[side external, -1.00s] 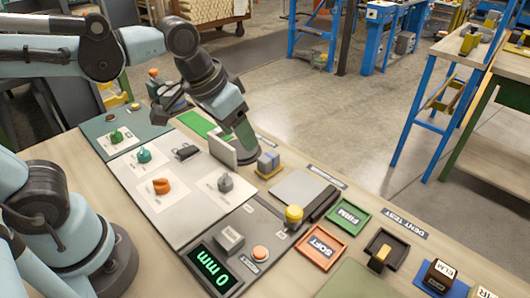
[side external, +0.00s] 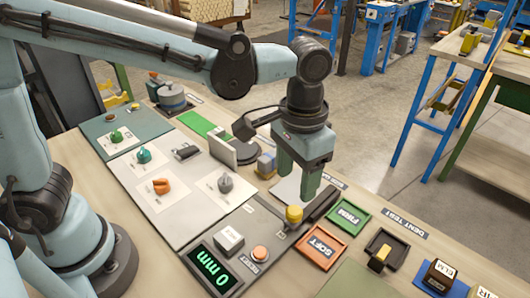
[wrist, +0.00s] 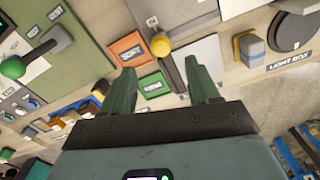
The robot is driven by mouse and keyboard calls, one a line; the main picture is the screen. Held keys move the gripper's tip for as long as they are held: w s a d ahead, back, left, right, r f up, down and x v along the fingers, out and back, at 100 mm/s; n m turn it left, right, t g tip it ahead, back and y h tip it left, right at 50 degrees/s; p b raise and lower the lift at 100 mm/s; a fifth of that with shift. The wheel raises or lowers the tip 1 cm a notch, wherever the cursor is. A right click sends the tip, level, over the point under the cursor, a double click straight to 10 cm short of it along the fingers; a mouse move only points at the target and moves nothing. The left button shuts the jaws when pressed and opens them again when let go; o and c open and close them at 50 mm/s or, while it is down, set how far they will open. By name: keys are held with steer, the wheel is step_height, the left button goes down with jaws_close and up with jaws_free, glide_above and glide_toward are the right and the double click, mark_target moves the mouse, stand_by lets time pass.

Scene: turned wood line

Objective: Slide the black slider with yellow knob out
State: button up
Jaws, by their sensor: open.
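The yellow knob (side external: 293,214) stands at the near end of the black slider (side external: 320,204), beside the grey pad, on a grey panel. In the wrist view the yellow knob (wrist: 160,44) tops the black slider (wrist: 172,72). My gripper (side external: 297,182) points down above the pad and slider, behind the knob, with nothing between its fingers. In the wrist view my gripper's fingertips (wrist: 160,68) lie either side of the slider in the picture, just short of the knob. I cannot tell their exact height. The display (side external: 212,268) reads 0 mm.
The orange SOFT tray (side external: 320,247) and green FIRM tray (side external: 348,214) lie right of the slider. A grey block (side external: 229,239) and an orange reset button (side external: 260,253) are left of the knob.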

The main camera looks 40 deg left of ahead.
mark_target(292, 211)
step_height(292, 211, down, 8)
steer(key=shift+f, duration=0.15)
stand_by(0.3)
jaws_close()
stand_by(0.4)
